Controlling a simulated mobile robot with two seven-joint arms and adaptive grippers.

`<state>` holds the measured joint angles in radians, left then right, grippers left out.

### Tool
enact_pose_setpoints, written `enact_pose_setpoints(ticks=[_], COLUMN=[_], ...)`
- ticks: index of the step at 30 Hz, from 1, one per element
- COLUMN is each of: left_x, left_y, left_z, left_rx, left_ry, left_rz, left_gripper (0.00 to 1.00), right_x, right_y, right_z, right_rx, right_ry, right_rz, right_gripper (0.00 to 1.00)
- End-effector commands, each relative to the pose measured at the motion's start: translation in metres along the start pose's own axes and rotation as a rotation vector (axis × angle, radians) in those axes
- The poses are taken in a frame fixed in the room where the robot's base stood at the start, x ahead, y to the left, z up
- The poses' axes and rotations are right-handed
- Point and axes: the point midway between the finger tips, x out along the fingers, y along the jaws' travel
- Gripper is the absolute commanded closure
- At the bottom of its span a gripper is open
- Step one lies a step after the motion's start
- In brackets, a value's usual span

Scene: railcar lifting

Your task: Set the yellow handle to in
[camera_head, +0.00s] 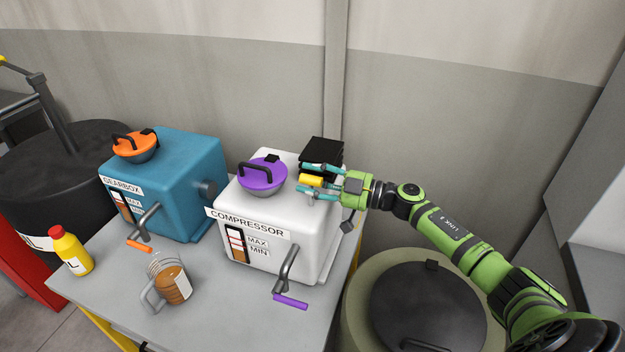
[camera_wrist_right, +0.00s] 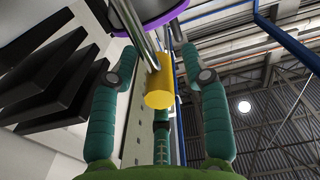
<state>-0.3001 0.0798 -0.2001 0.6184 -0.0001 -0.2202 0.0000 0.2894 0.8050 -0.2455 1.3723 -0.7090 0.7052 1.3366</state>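The yellow handle (camera_head: 311,181) is a short yellow cylinder at the right side of the white compressor (camera_head: 315,230). In the right wrist view the yellow handle (camera_wrist_right: 159,82) sits on a metal rod between my fingers. My right gripper (camera_head: 304,179) reaches in from the right with one finger on each side of the handle. In the wrist view my right gripper (camera_wrist_right: 150,25) is open, with gaps between the fingers and the handle. The handle's mounting is mostly hidden in the head view. My left gripper is not in view.
The compressor has a purple lid (camera_head: 263,176), black fins (camera_head: 322,153) and a purple-gripped crank (camera_head: 290,301). A blue gearbox (camera_head: 180,180), a jug (camera_head: 172,285) and a yellow bottle (camera_head: 70,252) share the grey table (camera_head: 225,325). A drum (camera_head: 425,305) stands right of it.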

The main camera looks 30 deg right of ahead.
Motion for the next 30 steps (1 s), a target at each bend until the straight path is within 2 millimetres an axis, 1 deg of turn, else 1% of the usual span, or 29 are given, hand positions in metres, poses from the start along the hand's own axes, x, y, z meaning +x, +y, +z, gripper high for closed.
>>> enact_pose_setpoints(ticks=[4,8,15,21,25,30], left_x=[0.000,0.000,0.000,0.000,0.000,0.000], left_y=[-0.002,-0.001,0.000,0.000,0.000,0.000], left_z=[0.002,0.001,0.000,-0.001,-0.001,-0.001], left_rx=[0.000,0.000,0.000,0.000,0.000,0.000], left_ry=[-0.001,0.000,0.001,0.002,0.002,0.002], left_rz=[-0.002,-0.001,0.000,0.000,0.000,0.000], left_gripper=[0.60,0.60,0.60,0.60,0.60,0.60], right_x=[-0.003,-0.018,-0.069,-0.102,-0.115,-0.120], right_y=[0.000,0.000,-0.001,-0.001,0.000,0.000], right_z=[0.001,0.002,0.003,0.002,0.001,0.000], right_rx=[0.000,0.001,0.002,0.002,0.001,-0.001], right_ry=[-0.002,-0.005,-0.008,-0.004,-0.002,0.000], right_rz=[0.000,0.002,-0.001,0.000,0.000,-0.001], right_gripper=[0.53,0.53,0.53,0.53,0.53,0.53])
